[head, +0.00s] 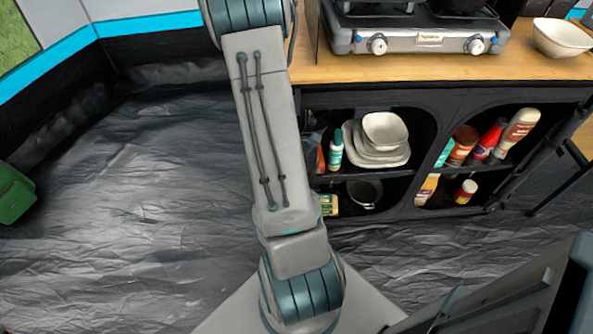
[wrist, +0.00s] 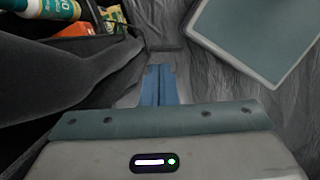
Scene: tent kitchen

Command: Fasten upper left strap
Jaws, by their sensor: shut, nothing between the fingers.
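The upper left strap cannot be made out in either view. The black fabric kitchen cabinet (head: 430,97) stands under the wooden counter, its two arched compartments open. In the wrist view, dark fabric (wrist: 60,85) of the cabinet fills the left side, close to my gripper (wrist: 158,88). The blue fingers are together and empty, in front of a grey, creased surface. In the head view my arm runs up past the cabinet's left end and out of the top edge, so my gripper is not seen there. My arm hides part of the cabinet's left side.
The left compartment holds stacked bowls (head: 384,132), a green-capped bottle (head: 335,150) and a pot (head: 364,192). The right one holds several sauce bottles. A gas stove (head: 420,40) and a bowl (head: 562,38) stand on the counter (head: 390,68).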

